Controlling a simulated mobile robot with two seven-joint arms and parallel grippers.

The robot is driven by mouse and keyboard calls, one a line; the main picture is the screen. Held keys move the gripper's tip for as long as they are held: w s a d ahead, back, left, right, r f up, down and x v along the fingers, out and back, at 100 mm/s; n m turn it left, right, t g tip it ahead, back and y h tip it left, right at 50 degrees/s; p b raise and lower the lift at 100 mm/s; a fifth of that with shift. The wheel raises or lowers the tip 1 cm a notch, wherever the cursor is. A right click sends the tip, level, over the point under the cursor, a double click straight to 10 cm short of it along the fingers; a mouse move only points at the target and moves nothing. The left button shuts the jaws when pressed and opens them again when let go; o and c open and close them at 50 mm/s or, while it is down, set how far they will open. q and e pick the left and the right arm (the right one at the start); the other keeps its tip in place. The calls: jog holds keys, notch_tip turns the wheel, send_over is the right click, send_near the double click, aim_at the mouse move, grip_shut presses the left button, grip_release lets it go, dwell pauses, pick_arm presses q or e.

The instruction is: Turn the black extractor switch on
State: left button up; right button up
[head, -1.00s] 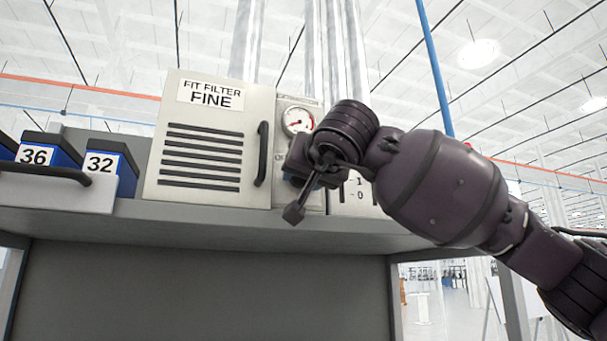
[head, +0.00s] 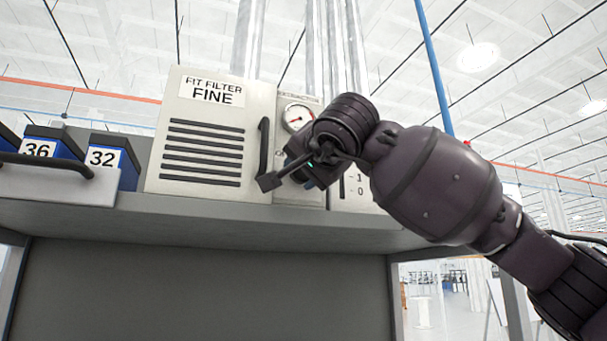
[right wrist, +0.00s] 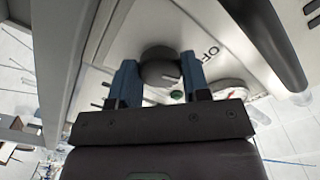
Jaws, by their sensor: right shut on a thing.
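The black extractor switch (right wrist: 160,66) is a round knob on a pale panel in the right wrist view, with the letters "OFF" beside it. My right gripper (right wrist: 158,80) has its two blue fingers on either side of the knob, shut on it. The panel's round gauge (head: 297,117) is just above the gripper. My left gripper is not in view.
A pale filter box (head: 205,190) marked "FIT FILTER FINE", with a black handle (head: 264,150), stands close left of the gripper. Blue boxes numbered 36 (head: 52,145) and 32 (head: 113,160) are further left. A grey shelf (head: 230,212) runs below.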

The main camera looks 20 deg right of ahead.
jog(key=m+b, duration=0.2)
jog(key=m, duration=1)
jog(key=shift+m, duration=0.3)
dwell(0.4)
jog(key=o, duration=0.9)
jog(key=shift+o, duration=0.2)
jog(key=shift+s, duration=0.1)
jog(key=s+b, duration=0.1)
jog(key=s, duration=0.9)
jog(key=shift+s+d, duration=0.15)
jog(key=shift+s, duration=0.15)
